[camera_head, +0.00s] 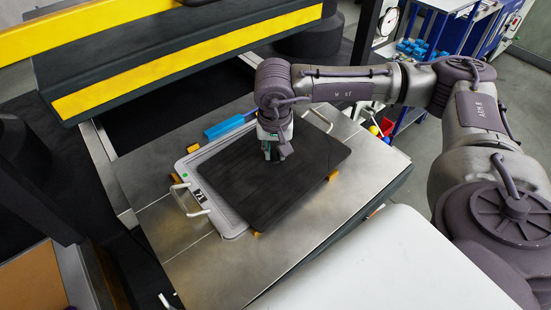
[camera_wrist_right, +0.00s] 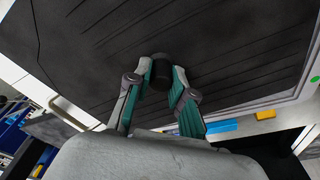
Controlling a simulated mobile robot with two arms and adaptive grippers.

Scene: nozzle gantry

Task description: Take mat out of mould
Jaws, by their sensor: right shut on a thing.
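The black mat (camera_head: 240,195) is a flat ribbed sheet over the grey mould (camera_head: 228,218). I cannot tell how far the mat is above the mould. My right gripper (camera_head: 274,154) is over the mat's middle, pointing down. In the right wrist view, its fingers (camera_wrist_right: 162,75) are closed around a short black knob (camera_wrist_right: 161,84) against the mat (camera_wrist_right: 235,45). My left gripper is not in view.
The mould has light handles (camera_head: 190,198) and rests on a metal table (camera_head: 160,225). A blue bar (camera_head: 228,126) lies behind it. A black and yellow gantry beam (camera_head: 190,62) spans the back. A white surface (camera_head: 385,265) is at front right.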

